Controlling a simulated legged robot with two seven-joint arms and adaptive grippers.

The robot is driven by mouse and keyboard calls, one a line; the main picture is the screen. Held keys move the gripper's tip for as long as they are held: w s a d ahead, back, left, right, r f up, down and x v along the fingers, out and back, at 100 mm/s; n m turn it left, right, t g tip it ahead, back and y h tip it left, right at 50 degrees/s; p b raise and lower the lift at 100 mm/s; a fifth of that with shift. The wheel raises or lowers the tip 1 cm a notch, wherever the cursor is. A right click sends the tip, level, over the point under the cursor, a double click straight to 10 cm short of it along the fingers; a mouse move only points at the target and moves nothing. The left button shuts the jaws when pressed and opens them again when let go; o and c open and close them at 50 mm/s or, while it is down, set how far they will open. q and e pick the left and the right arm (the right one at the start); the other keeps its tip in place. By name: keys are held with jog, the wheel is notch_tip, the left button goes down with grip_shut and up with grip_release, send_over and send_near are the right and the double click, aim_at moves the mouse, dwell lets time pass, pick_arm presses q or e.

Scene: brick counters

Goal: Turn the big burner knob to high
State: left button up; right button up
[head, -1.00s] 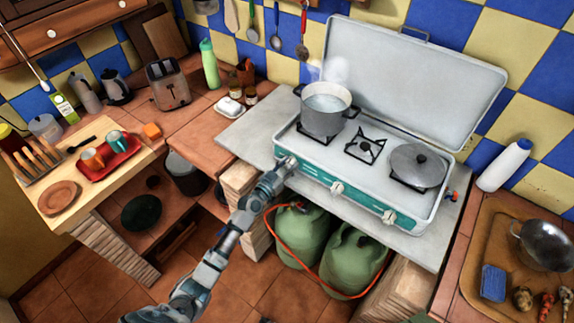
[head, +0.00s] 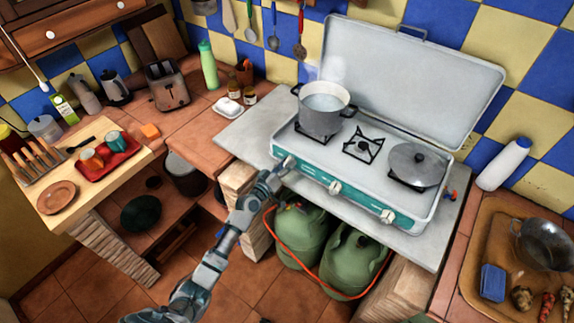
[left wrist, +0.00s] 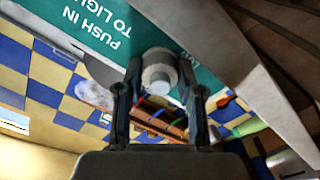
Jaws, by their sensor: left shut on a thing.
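The camping stove (head: 350,190) stands on the grey counter slab with its lid up. Its teal front has three pale knobs: the left knob (head: 289,161), the middle knob (head: 335,187) and the right knob (head: 387,216). My left gripper (head: 282,168) is at the left knob, below the steaming pot (head: 323,115). In the left wrist view the round knob (left wrist: 160,72) sits between the two fingers, which are shut on it. The teal panel (left wrist: 90,35) behind it reads "PUSH IN TO LIGHT". The knob's pointer mark is not clear. My right gripper is out of view.
A lidded pan (head: 416,165) sits on the right burner; the middle burner (head: 362,144) is bare. Green gas bottles (head: 300,235) with an orange hose stand below the slab. A brick pillar (head: 243,180) is close to my left arm.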

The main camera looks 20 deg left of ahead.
pick_arm(q)
jog(key=n, duration=0.3)
jog(key=shift+f, duration=0.2)
jog(key=n, duration=0.2)
jog(key=shift+a+n, duration=0.1)
jog(key=shift+n, duration=0.2)
jog(key=shift+f+n, duration=0.1)
jog(key=shift+n, duration=1.4)
jog(key=shift+f+n+p, duration=0.1)
jog(key=shift+n+p, duration=0.2)
jog(key=shift+n, duration=0.5)
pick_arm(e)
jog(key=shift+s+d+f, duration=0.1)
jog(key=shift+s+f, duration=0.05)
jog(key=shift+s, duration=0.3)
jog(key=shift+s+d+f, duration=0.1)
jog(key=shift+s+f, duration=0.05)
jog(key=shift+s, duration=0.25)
pick_arm(q)
jog(key=o, duration=1.1)
jog(key=shift+s, duration=0.1)
jog(key=shift+o, duration=0.2)
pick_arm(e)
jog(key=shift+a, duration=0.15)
